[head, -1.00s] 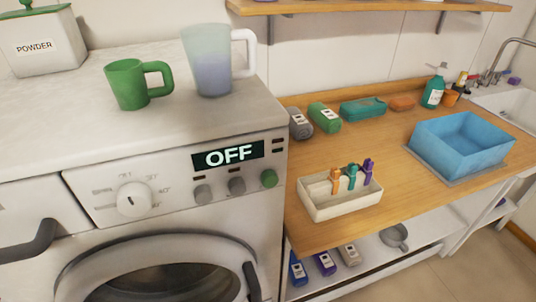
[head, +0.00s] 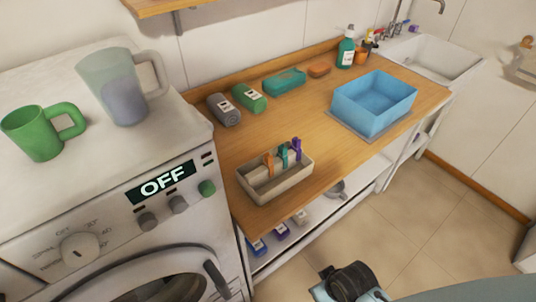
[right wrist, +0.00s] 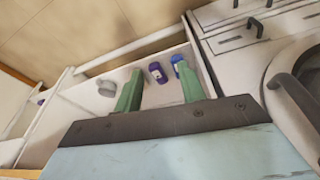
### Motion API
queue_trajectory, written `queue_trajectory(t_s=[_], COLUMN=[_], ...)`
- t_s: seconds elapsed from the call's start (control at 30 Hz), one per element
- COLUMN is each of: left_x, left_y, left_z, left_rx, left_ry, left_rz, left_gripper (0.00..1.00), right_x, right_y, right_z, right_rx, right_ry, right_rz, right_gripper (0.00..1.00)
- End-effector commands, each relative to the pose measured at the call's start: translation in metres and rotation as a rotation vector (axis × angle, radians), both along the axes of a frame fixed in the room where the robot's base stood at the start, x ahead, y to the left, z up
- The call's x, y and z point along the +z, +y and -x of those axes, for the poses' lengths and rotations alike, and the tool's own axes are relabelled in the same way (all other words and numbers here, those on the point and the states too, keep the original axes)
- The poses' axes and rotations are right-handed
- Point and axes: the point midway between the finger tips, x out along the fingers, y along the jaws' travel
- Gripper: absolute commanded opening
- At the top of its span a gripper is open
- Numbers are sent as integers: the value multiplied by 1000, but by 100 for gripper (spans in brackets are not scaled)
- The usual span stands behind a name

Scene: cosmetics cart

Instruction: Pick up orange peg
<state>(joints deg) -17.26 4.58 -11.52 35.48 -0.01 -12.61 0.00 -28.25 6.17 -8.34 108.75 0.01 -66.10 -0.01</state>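The orange peg (head: 269,165) stands upright in a cream tray (head: 262,194) on the wooden counter, at the tray's left side. A teal peg (head: 283,157) and a purple peg (head: 297,149) stand beside it in the same tray. The lower part of the orange peg is hidden in the tray. My right gripper (right wrist: 159,80) shows in the right wrist view with its two green fingers apart and nothing between them. The lower shelf is visible beyond it; the peg does not show there. My left gripper is not in view.
A washing machine (head: 165,240) stands left of the counter, with a green mug (head: 35,135) and a translucent cup (head: 115,85) on top. A blue basin (head: 372,105) sits to the right. Rolled towels and a teal box (head: 284,79) line the back. Counter right of the tray is clear.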

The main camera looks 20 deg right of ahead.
Motion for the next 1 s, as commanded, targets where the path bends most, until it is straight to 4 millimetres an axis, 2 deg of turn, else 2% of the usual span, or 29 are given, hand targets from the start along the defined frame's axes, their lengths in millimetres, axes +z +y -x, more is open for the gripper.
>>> queue_trajectory(t_s=[0.03, 0.27, 0.37, 0.4, 0.8, 1.0], left_x=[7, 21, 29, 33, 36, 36], left_y=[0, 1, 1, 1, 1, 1], left_z=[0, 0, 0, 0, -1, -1], left_rx=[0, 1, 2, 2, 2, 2], left_ry=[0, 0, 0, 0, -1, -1], left_rz=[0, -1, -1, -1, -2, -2], left_gripper=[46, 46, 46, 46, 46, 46], right_x=[24, 102, 142, 160, 197, 212], right_y=[0, 1, 3, 6, 25, 25], right_z=[-4, -17, -33, -47, -142, -183], right_rx=[-1, 4, 21, 40, 129, 159], right_ry=[-15, -84, -167, -237, -663, -875], right_rz=[-2, -12, -27, -42, -175, -249], right_gripper=[40, 40, 40, 40, 40, 40])
